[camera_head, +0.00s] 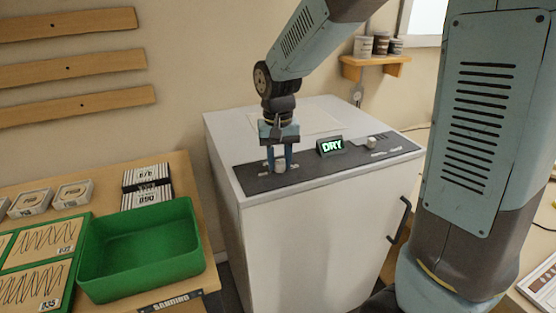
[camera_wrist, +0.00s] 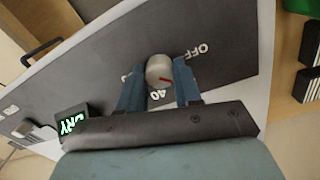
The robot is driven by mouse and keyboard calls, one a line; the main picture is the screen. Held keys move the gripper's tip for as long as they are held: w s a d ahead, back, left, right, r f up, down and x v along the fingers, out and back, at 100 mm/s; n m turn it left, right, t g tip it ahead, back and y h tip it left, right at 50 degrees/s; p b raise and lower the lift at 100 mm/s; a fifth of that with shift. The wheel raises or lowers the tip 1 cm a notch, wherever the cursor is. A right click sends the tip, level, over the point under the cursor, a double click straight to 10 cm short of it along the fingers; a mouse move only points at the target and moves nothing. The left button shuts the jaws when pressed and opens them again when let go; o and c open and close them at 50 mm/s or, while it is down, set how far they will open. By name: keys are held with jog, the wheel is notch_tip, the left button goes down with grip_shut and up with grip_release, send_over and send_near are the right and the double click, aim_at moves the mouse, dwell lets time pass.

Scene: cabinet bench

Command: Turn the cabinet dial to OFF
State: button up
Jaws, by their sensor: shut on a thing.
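The cabinet dial (camera_head: 280,166) is a pale round knob on the dark panel (camera_head: 300,178) along the cabinet's top front. My gripper (camera_head: 279,161) points down, with one blue finger on either side of the dial, shut on it. In the wrist view the dial (camera_wrist: 158,66) sits between the blue fingers (camera_wrist: 158,84). A "40" label lies just below the dial, and another label is mostly hidden by the left finger.
A lit display (camera_head: 331,147) on the panel reads DRY. A second small knob (camera_head: 371,142) stands farther right. The white cabinet (camera_head: 300,232) has a dark door handle (camera_head: 399,220). A green tray (camera_head: 140,252) sits on the bench at left.

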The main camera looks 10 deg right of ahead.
aim_at(278, 163)
jog(key=n, duration=0.4)
jog(key=shift+w+r, duration=0.1)
jog(key=shift+w, duration=0.05)
jog(key=shift+a+n, duration=0.1)
jog(key=shift+n, duration=2)
jog(key=o, duration=1)
jog(key=shift+o, duration=0.2)
notch_tip(278, 163, up, 14)
jog(key=shift+s+f, duration=0.2)
jog(key=shift+s, duration=0.05)
